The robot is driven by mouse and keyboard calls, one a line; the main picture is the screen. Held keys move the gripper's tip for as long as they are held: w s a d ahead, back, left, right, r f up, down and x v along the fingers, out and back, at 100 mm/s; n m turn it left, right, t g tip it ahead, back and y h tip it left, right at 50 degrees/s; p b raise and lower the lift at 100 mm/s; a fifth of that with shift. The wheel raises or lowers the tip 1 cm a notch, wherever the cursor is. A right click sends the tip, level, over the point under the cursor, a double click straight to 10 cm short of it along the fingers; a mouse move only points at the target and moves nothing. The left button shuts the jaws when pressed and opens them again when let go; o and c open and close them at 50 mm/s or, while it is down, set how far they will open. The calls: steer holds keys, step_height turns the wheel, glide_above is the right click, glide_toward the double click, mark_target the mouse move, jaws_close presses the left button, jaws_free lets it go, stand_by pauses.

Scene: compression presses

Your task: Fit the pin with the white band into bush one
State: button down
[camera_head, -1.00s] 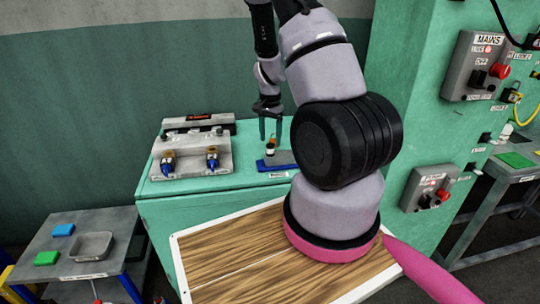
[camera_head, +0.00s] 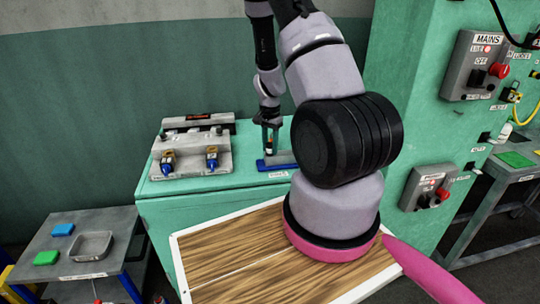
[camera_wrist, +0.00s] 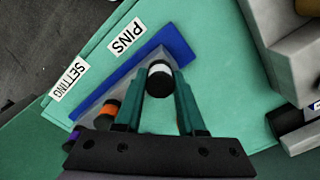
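The pin with the white band (camera_wrist: 160,72) stands between the fingertips of my gripper (camera_wrist: 161,88) in the wrist view. The green fingers lie flush against both its sides, so my gripper looks shut on it. In the head view my gripper (camera_head: 270,140) is down at the blue pin tray (camera_head: 262,165), and the pin is mostly hidden by the fingers. The grey block with two bushes stands left of the tray; one orange-brown bush (camera_head: 167,156) is at its left, another (camera_head: 211,150) at its right. I cannot read which is bush one.
In the wrist view a pin with an orange band (camera_wrist: 108,108) and a purple-marked pin (camera_wrist: 73,137) stand left of my gripper. A grey block (camera_wrist: 285,50) is at the right. The green bench top (camera_head: 185,184) is clear in front of the bush block.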

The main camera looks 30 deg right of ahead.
mark_target(270, 144)
steer(key=shift+r, duration=0.1)
steer(key=shift+r, duration=0.35)
steer(key=shift+r, duration=1.9)
steer(key=shift+r, duration=1.95)
